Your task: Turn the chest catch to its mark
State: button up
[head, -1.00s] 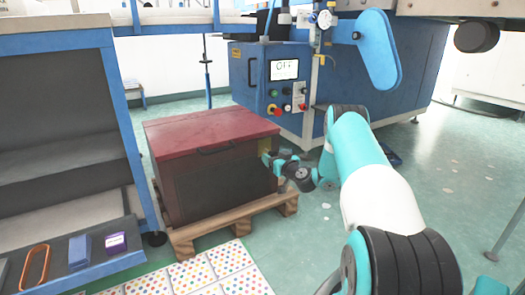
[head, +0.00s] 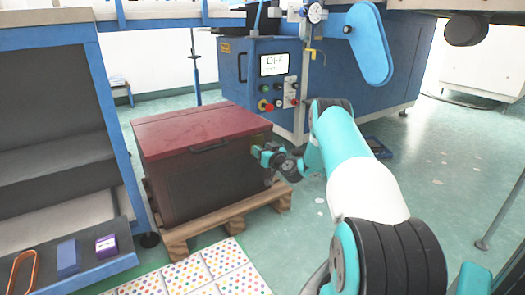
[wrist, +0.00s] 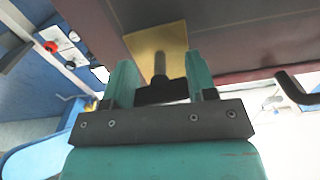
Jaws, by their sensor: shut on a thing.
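The chest (head: 205,165) is dark with a red lid (head: 200,128) and stands shut on a wooden pallet. Its catch has a brass plate (wrist: 157,45) on the chest's side, with a short dark pin (wrist: 160,66) standing out of it in the wrist view. My gripper (wrist: 165,88) is shut on a dark catch handle (wrist: 162,93) at the pin's end. In the head view my gripper (head: 262,152) is at the chest's right side near its top edge and hides most of the catch. I cannot make out the mark.
The chest's black handle (wrist: 296,88) juts out right of my gripper in the wrist view. The pallet (head: 225,215) is under the chest. A blue machine (head: 270,85) stands behind, and a blue-framed rack (head: 100,120) at left. The green floor at right is open.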

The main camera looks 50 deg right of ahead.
jog(key=shift+w+a+f+m, duration=0.1)
jog(key=shift+a+m, duration=0.25)
jog(key=shift+m, duration=0.45)
jog(key=o, duration=0.8)
jog(key=shift+a, duration=0.1)
jog(key=shift+d, duration=0.3)
